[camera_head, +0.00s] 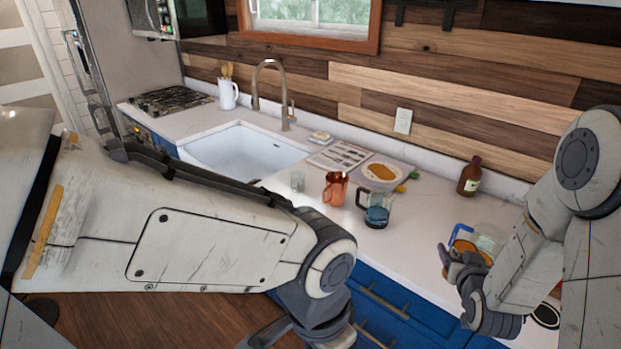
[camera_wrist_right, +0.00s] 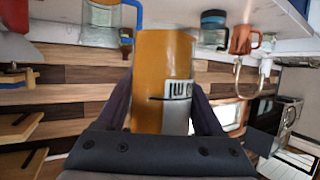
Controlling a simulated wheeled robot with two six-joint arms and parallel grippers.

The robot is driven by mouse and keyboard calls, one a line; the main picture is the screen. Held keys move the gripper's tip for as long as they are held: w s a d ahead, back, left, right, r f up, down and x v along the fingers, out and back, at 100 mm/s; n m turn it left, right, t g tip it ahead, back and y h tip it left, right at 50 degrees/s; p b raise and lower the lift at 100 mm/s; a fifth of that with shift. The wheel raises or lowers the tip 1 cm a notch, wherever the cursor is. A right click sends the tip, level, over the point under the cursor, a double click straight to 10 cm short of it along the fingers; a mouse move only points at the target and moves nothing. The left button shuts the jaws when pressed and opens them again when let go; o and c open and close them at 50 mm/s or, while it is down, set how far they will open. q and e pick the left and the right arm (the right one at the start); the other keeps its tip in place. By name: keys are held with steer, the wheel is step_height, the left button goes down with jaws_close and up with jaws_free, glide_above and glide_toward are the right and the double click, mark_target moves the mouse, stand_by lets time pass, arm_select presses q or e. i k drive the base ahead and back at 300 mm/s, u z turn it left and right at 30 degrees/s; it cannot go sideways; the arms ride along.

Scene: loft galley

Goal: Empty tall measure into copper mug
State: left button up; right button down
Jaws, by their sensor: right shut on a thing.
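The copper mug (camera_head: 335,189) stands upright on the counter near the middle; it also shows in the wrist view (camera_wrist_right: 245,39), where the picture is upside down. My right gripper (camera_head: 462,262) is shut on the tall measure (camera_wrist_right: 163,58), an orange-looking cylinder with a pale, marked panel. In the head view the measure is mostly hidden by the gripper and forearm. The gripper is to the right of the mug and well apart from it. My left gripper (camera_head: 315,338) is at the bottom edge, in front of the counter, with its fingertips cut off.
A blue-handled glass jug (camera_wrist_right: 100,26) is near the right gripper. A brown bottle (camera_head: 469,177) and plate (camera_head: 381,174) stand farther back.

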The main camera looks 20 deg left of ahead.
mark_target(336, 181)
steer(key=u, duration=1.75)
steer(key=i, duration=2.2)
steer(key=z, duration=2.1)
